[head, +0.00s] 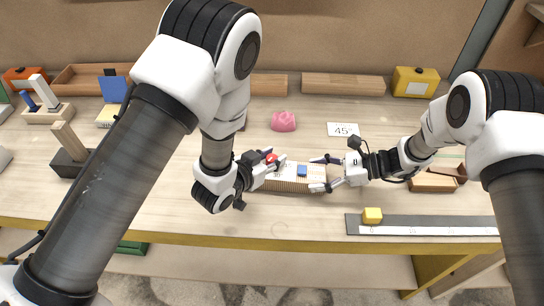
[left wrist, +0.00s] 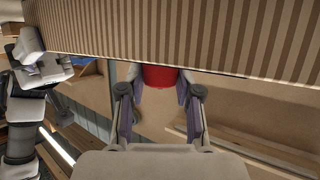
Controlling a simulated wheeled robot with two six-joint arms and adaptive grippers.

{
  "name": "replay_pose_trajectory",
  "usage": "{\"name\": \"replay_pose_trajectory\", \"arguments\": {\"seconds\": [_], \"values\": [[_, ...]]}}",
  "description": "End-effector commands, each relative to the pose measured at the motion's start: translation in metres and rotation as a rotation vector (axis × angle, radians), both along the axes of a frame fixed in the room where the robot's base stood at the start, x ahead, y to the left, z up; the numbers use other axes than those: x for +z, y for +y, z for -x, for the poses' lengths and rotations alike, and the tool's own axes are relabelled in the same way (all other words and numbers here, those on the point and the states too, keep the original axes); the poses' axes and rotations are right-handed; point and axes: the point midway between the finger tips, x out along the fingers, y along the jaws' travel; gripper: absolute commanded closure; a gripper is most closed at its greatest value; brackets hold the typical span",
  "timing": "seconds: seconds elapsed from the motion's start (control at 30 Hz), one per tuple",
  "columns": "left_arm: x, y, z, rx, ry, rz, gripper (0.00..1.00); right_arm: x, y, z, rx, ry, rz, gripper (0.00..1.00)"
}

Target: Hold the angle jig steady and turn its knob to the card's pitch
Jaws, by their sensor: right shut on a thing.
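The angle jig (head: 313,179), a striped wooden block with a blue piece (head: 302,171) on top, lies mid-table in the head view. Its red knob (head: 271,158) is at the left end; it also shows in the left wrist view (left wrist: 159,77). A small marking by it is too small to read surely. My left gripper (head: 270,168) is at that end, its fingers apart on either side of the knob; contact is unclear. My right gripper (head: 325,174) is shut on the jig's right end. The white card (head: 343,129) behind reads 45°.
A pink lump (head: 284,121) lies behind the jig. A yellow box (head: 416,81) stands at the back right. The table front left of the ruler is clear.

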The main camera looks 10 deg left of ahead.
Motion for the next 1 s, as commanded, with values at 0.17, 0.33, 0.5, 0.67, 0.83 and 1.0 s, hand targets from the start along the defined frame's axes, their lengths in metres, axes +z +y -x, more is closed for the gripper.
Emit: {"name": "replay_pose_trajectory", "arguments": {"seconds": [0.17,0.33,0.5,0.67,0.83,1.0], "values": [[0.0,0.0,0.0,0.0,0.0,0.0,0.42,0.0,0.0,0.001,0.001,0.001,0.0,0.92],[0.0,0.0,0.0,0.0,0.001,0.0,0.42,0.0,0.0,0.0,0.001,0.001,0.0,0.92],[0.007,0.008,0.016,0.001,0.002,-0.001,0.42,0.0,0.0,0.0,-0.001,0.002,0.0,0.92],[0.02,0.021,0.044,0.002,0.003,0.0,0.42,-0.001,0.0,0.0,-0.001,0.002,0.0,0.92],[0.028,0.028,0.062,0.0,0.001,0.0,0.42,-0.001,0.0,0.0,-0.001,0.002,0.0,0.92],[0.029,0.029,0.063,-0.001,0.0,0.0,0.42,-0.001,0.0,0.0,0.0,0.001,0.001,0.92]]}}
